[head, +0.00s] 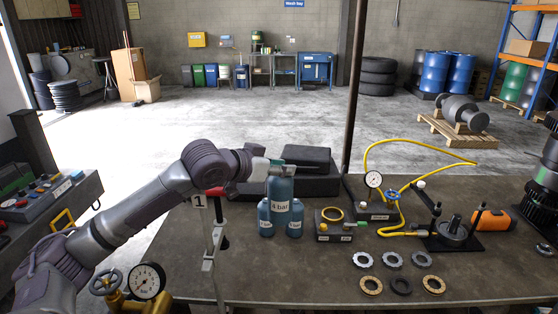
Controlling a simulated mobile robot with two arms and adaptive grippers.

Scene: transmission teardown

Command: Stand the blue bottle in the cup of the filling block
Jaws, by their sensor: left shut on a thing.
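My left gripper (276,163) is shut on the neck end of a blue bottle (281,190) with a white "4 bar" label. The bottle is upright; I cannot tell whether its base touches the bench. Two smaller-looking blue bottles, one at the left (264,220) and one at the right (296,218), stand close beside it. My right gripper is not in view.
Behind the bottles lies a black case (310,184). A gauge block (377,212) with a yellow hose (420,142) stands right of the dark block. Several rings (392,260) lie at the front right. A thin stand (213,245) rises left of the bottles. The bench front middle is clear.

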